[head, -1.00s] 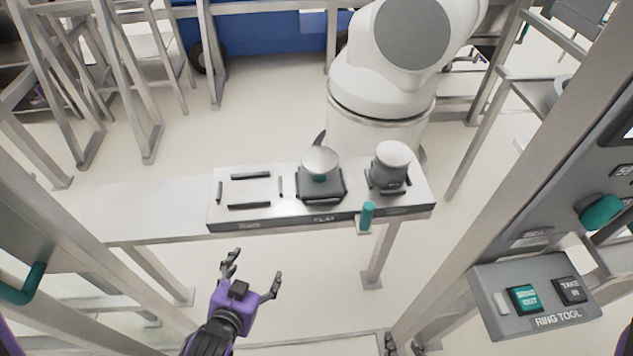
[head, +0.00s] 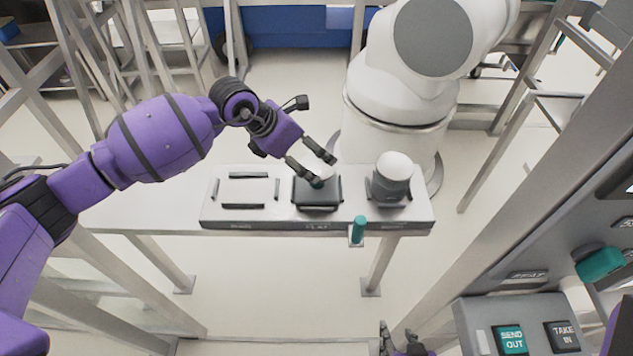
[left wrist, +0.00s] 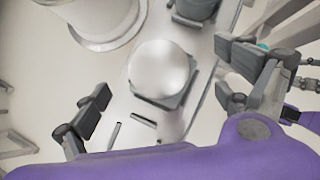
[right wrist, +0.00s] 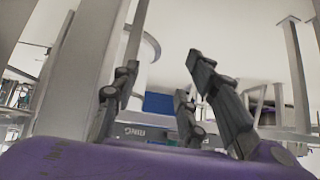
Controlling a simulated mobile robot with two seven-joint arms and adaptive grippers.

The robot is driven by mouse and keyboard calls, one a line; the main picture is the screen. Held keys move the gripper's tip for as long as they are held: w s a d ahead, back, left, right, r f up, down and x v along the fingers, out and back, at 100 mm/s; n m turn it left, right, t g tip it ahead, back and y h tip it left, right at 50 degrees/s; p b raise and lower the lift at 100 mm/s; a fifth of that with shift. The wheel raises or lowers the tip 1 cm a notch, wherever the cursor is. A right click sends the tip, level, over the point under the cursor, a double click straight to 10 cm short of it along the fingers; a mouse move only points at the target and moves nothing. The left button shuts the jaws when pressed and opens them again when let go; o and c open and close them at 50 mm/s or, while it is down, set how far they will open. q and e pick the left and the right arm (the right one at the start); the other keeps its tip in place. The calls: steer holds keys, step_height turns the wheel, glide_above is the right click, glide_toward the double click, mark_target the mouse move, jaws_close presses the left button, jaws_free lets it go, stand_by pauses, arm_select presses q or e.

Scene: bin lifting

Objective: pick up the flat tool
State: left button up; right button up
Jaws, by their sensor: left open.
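The flat tool has a round silver top and shows whole in the left wrist view (left wrist: 160,68). It sits on a dark square seat (head: 318,206) above the FLAT label, in the middle of the rack (head: 260,224). In the head view my left gripper (head: 325,170) partly hides it. My left gripper is open and empty, with its fingers at and just above the tool's top. In the left wrist view its fingers stand apart on either side of the disc. My right gripper (head: 399,337) is low at the bottom edge, fingers apart and empty.
A second tool (head: 393,172) with a pale round top stands right of the flat tool. An empty slot with dark bars (head: 243,206) lies left. A teal handle (head: 358,230) juts from the rack's front. A white robot arm (head: 400,110) stands behind; a button panel (head: 530,325) is at lower right.

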mark_target(316, 164)
arm_select(q)
steer(key=f, duration=0.1)
steer(key=f+b, duration=0.1)
steer(key=f, duration=0.1)
steer(key=shift+w+d+f+y, duration=0.1)
steer(key=shift+w+f+y, duration=0.1)
steer(key=shift+w+y, duration=0.1)
steer(key=shift+w+d+f+b, duration=0.2)
steer(key=shift+d+f+b, duration=0.05)
steer(key=shift+f+b, duration=0.25)
steer(key=b+x, duration=0.2)
steer(key=x, duration=0.2)
steer(key=shift+s+a, duration=0.15)
steer(key=shift+a, duration=0.05)
steer(key=shift+d, duration=0.15)
steer(key=shift+w+r, duration=0.2)
steer(key=c, duration=1.9)
steer(key=shift+r, duration=0.1)
steer(key=shift+c, duration=1)
arm_select(e)
steer(key=f, duration=0.1)
steer(key=s+d+f, duration=0.1)
steer(key=f, duration=0.2)
steer(key=shift+s+d, duration=0.3)
steer(key=shift+d, duration=0.1)
